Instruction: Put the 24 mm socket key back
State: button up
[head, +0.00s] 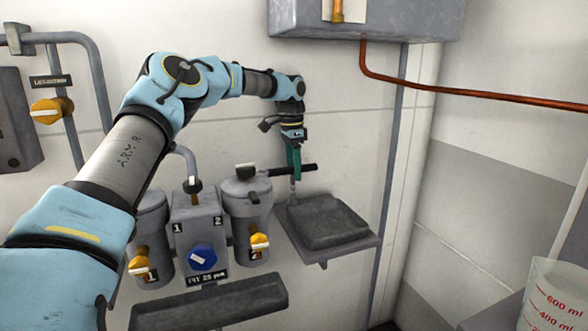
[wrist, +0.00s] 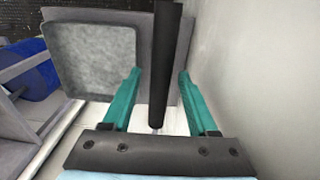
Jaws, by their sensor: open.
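The socket key is the T-shaped tool with a black crossbar (head: 306,168) and a thin grey shaft below it, standing about upright at the left back of a small grey wall shelf (head: 368,241). Its size mark is not readable. My gripper (head: 294,173) is above the shelf, pointing down, with its green fingers at the crossbar. In the wrist view the black crossbar (wrist: 171,60) runs between the two open fingers of my gripper (wrist: 160,75), with a gap on both sides. What the shaft's lower end rests in cannot be told.
A shallow grey tray (head: 325,222) lies on the shelf; it also shows in the wrist view (wrist: 90,60). Left of it are two filter canisters (head: 247,210) with yellow valves and a blue knob (head: 203,257). A measuring beaker (head: 555,295) is at lower right.

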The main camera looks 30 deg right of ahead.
notch_tip(320, 180, up, 8)
jog(key=shift+w+a+f+b, duration=0.15)
jog(key=shift+f+b, duration=0.05)
jog(key=shift+b, duration=0.1)
dwell(0.3)
dwell(0.4)
